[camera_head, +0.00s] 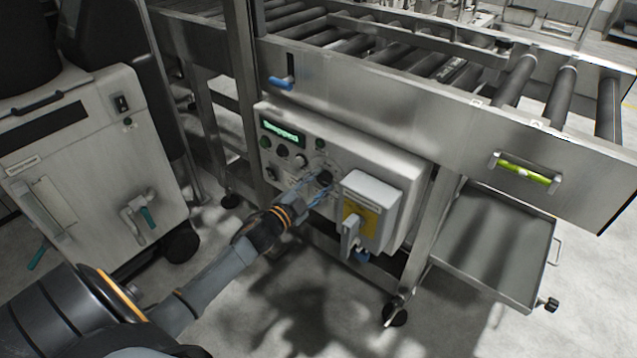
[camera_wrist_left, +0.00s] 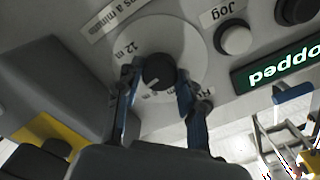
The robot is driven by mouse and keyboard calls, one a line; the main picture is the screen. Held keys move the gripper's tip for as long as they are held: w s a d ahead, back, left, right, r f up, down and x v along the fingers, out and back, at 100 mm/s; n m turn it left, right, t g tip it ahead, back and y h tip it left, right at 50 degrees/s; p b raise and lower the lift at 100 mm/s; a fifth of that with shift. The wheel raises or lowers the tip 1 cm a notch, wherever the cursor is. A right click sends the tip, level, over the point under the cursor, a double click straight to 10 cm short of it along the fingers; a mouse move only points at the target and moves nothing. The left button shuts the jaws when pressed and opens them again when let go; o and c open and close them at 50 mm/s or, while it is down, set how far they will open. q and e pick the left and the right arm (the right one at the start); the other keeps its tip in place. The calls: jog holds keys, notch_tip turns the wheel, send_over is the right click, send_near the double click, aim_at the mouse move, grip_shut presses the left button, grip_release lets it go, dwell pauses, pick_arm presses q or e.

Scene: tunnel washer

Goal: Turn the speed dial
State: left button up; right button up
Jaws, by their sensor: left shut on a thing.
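The speed dial (camera_head: 325,177) is a black round knob on the control panel (camera_head: 375,157) under the roller conveyor. In the left wrist view the dial (camera_wrist_left: 159,71) sits on a pale disc with markings around it, one reading "12 m". My left gripper (camera_head: 319,185) reaches the panel from the lower left. In the left wrist view the fingers of my left gripper (camera_wrist_left: 158,88) stand on either side of the dial, shut on it. A light pointer mark shows on the knob. My right gripper is not in view.
A grey box with a yellow label (camera_head: 371,208) and a handle juts out right of the dial. A green display (camera_head: 283,133) and several buttons are to its left. A white machine (camera_head: 85,150) stands at left; a metal tray (camera_head: 495,235) at right.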

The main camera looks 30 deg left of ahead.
pick_arm(q)
jog(key=m, duration=0.3)
jog(key=shift+m, duration=0.3)
dwell(0.5)
jog(key=o, duration=1)
jog(key=shift+o, duration=0.9)
